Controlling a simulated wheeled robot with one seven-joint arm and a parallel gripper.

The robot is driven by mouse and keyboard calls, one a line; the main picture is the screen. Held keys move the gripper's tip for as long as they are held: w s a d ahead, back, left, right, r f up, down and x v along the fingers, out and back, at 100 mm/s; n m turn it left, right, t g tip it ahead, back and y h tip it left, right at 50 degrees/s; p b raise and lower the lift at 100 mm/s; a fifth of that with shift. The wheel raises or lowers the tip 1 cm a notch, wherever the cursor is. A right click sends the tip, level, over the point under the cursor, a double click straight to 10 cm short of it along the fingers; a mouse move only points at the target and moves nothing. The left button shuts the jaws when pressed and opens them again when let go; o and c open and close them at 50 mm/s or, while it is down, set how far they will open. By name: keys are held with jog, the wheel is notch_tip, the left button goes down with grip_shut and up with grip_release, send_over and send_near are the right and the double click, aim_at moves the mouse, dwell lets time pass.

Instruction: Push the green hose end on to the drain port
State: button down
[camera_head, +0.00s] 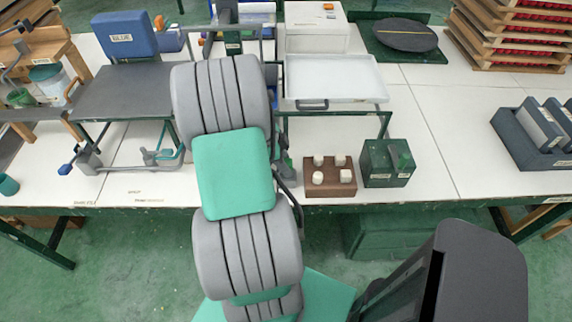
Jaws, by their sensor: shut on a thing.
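I cannot make out a green hose end for certain; my large grey and green arm covers the middle of the view. My gripper does not show; it is hidden behind my arm or out of the picture. A small teal curved piece (168,154) lies on the white bench under the dark left rack, left of my arm. I cannot tell whether it is part of a hose. No drain port can be told apart. A shallow white tray (376,96) with a dark front handle rests on a green frame right of my arm.
A brown block (331,190) with several white knobs and a dark green box (388,178) stand near the bench's front edge. Wooden racks (505,60) stand back right.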

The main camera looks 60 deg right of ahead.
jog(key=shift+f, duration=0.2)
dwell(0.4)
jog(key=c, duration=1)
grip_release()
jog(key=shift+o, duration=0.6)
jog(key=o, duration=0.4)
jog(key=shift+r, duration=0.1)
jog(key=shift+r+p, duration=1.5)
jog(key=shift+r, duration=1.4)
